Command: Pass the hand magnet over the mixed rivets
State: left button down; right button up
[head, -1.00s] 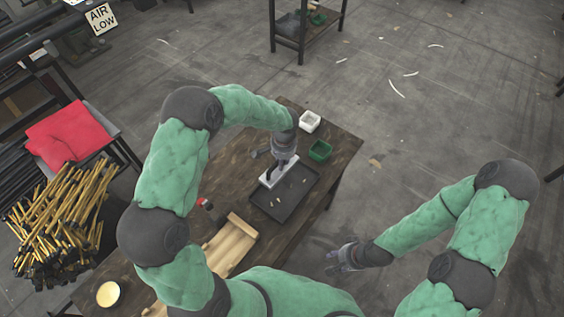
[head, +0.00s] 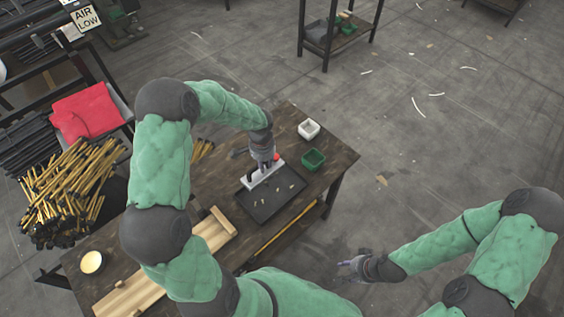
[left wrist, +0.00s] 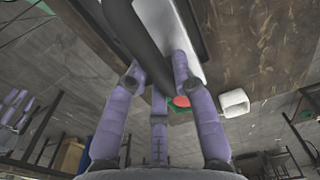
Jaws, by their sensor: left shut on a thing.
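The hand magnet (head: 257,179) is a pale bar with a black handle and a red knob (head: 277,157). My left gripper (head: 263,163) is shut on its handle; the left wrist view shows the fingers around the dark handle (left wrist: 139,40) above the pale bar (left wrist: 181,38). The bar is at the far-left edge of a dark tray (head: 262,217). A few small pale rivets (head: 268,197) show in the tray. I cannot tell whether any cling to the bar. My right gripper (head: 350,265) is empty and looks open, off the table's right side.
A white bin (head: 308,129) and a green bin (head: 313,159) stand behind the tray on the wooden table (head: 335,160). The floor at right is open.

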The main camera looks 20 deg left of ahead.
pick_arm(q)
jog(key=shift+s+a, duration=0.1)
jog(key=shift+a, duration=0.05)
jog(key=shift+f, duration=0.2)
notch_tip(320, 180, down, 3)
jog(key=b, duration=0.2)
jog(key=shift+f+b, duration=0.15)
jog(key=shift+b, duration=0.2)
notch_tip(320, 180, down, 6)
jog(key=b, duration=0.4)
jog(key=shift+r, duration=0.2)
jog(key=shift+s+d+r, duration=0.15)
jog(key=shift+s+d, duration=0.15)
jog(key=shift+d, duration=0.35)
jog(key=shift+s+d+r, duration=0.15)
jog(key=shift+s+d, duration=0.1)
jog(key=shift+d, duration=0.35)
jog(key=d, duration=0.1)
jog(key=s+d, duration=0.1)
jog(key=d, duration=0.1)
jog(key=shift+s, duration=0.1)
notch_tip(320, 180, up, 9)
jog(key=p, duration=0.5)
jog(key=shift+s+d+p, duration=0.15)
jog(key=shift+d+p, duration=0.25)
jog(key=shift+f, duration=0.15)
